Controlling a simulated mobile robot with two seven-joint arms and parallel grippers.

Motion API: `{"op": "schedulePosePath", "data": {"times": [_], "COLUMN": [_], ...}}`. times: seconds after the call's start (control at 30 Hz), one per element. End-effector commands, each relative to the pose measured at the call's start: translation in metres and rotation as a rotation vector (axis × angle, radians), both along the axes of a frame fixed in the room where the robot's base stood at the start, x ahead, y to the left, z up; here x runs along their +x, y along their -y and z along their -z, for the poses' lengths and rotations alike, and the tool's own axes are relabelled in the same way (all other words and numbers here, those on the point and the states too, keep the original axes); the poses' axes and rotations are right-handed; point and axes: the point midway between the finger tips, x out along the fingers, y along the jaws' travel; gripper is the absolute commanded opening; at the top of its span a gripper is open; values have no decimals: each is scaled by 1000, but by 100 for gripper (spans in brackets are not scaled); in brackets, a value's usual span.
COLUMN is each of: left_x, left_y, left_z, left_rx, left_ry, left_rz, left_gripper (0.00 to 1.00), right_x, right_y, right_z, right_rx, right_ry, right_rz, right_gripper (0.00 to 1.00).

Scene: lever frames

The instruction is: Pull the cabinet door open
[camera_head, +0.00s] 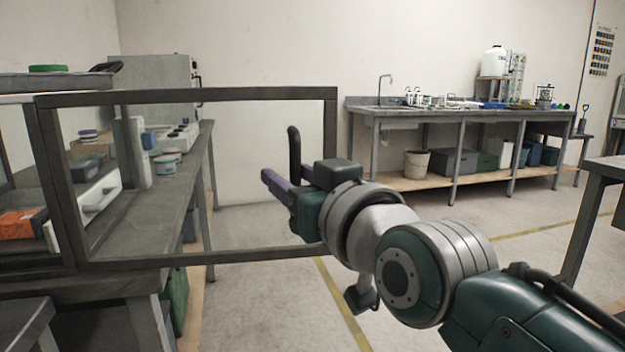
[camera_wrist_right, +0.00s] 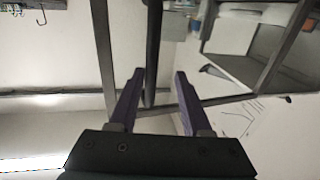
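The cabinet door (camera_head: 210,96) is a dark rectangular frame with a clear pane. It spans the left half of the head view and reaches right beyond the visible cabinet (camera_head: 55,82), so it looks swung out; its exact angle is unclear. A black vertical bar handle (camera_head: 294,150) is near its right edge. My right gripper (camera_head: 284,179) is at the handle, with its purple fingers apart. In the wrist view the handle (camera_wrist_right: 152,50) runs down between the spread fingers, closer to the left one, with a visible gap to the right one. My left gripper is out of view.
A bench (camera_head: 175,210) with containers shows through the pane. A long workbench (camera_head: 400,108) with a sink tap stands at the back wall. A table (camera_head: 610,165) is at the right edge. The floor (camera_head: 490,215) between them is clear.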

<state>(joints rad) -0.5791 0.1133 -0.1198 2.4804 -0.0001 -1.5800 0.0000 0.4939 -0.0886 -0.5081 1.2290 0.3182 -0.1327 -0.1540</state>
Motion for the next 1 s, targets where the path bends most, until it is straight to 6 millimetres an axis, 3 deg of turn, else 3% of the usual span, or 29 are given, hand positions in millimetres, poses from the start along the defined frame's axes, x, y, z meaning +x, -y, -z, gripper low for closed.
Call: {"op": "schedulePosePath", "data": {"times": [0.17, 0.6, 1.0], "left_x": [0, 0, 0], "left_y": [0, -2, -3], "left_z": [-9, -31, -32], "left_rx": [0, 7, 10], "left_ry": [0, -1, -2], "left_rz": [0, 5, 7], "left_gripper": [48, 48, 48], "right_x": [-13, -77, -85], "right_y": [9, 45, 50], "right_z": [-1, 0, 0], "right_rx": [-1, -2, -1], "right_ry": [-2, -3, -1], "right_rz": [2, 0, -1], "right_gripper": [48, 48, 48]}}
